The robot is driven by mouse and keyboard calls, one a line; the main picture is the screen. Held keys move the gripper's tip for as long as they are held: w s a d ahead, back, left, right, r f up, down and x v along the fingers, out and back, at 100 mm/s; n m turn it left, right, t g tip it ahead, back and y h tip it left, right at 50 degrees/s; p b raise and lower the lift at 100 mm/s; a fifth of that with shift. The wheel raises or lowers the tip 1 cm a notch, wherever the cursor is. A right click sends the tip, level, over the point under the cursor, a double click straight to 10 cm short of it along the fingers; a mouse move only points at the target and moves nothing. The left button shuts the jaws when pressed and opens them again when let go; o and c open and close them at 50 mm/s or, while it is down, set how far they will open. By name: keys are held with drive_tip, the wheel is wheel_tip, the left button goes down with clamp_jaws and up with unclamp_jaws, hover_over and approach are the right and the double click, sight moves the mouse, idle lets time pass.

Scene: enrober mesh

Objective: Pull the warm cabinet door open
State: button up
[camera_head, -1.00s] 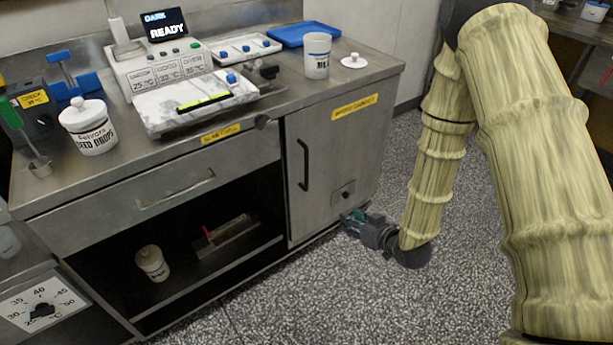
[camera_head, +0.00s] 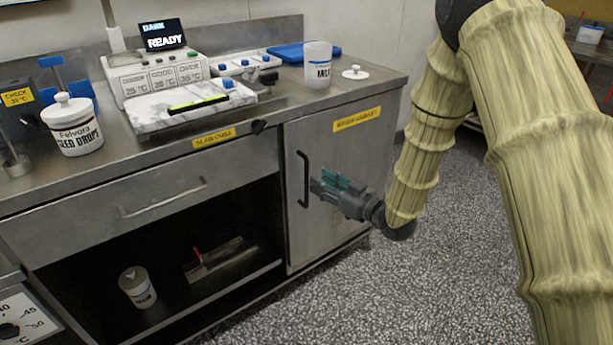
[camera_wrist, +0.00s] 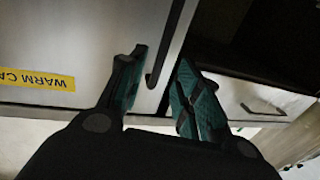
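The warm cabinet door (camera_head: 340,148) is a steel panel with a yellow label, and it looks shut. Its handle (camera_head: 303,180) is a black vertical bar near the door's left edge. My gripper (camera_head: 319,186) is at the handle's height, just right of it. In the wrist view my gripper (camera_wrist: 163,57) is open, with its two green-padded fingers apart. The black handle (camera_wrist: 168,48) shows between the fingertips there, with no clear contact. The door (camera_wrist: 80,45) fills the left of that view, its label upside down.
Left of the door is an open shelf bay (camera_head: 190,255) under a drawer (camera_head: 165,200). The counter above holds a marble slab (camera_head: 190,105), a milk cup (camera_head: 318,65) and a seed drops jar (camera_head: 73,125). Speckled floor (camera_head: 330,290) in front is clear.

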drive_tip(key=x, duration=0.6)
drive_tip(key=shift+w+b, duration=0.15)
drive_tip(key=shift+b, duration=0.3)
drive_tip(key=shift+a, duration=0.15)
clamp_jaws()
